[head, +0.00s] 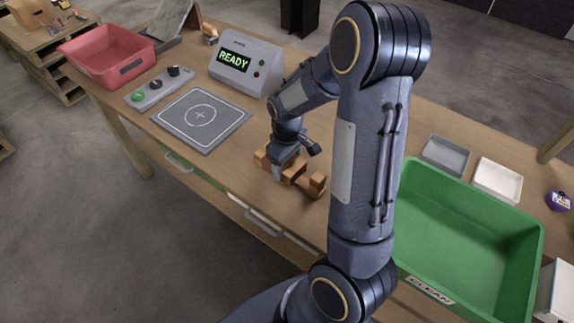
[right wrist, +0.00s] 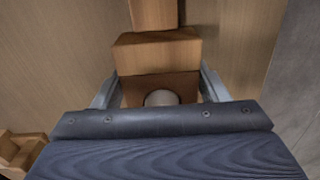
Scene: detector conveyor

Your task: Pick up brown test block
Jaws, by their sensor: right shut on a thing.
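Several brown wooden blocks sit close together on the table below my right gripper (head: 283,170). One brown test block (right wrist: 155,55) is between the two fingers in the right wrist view, and my right gripper is shut on it. A second block (right wrist: 153,13) lies just beyond it. In the head view brown blocks show on the left (head: 262,158) and right (head: 317,182) of the gripper. I cannot tell whether the held block still touches the table. My left gripper is not in view.
A grey pad with a circle and cross (head: 201,117) lies left of the blocks. Behind it are a READY display box (head: 262,72) and a button panel (head: 158,88). A red bin (head: 82,45) stands far left. A green CLEAN bin (head: 525,250) and two small trays (head: 446,155) stand right.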

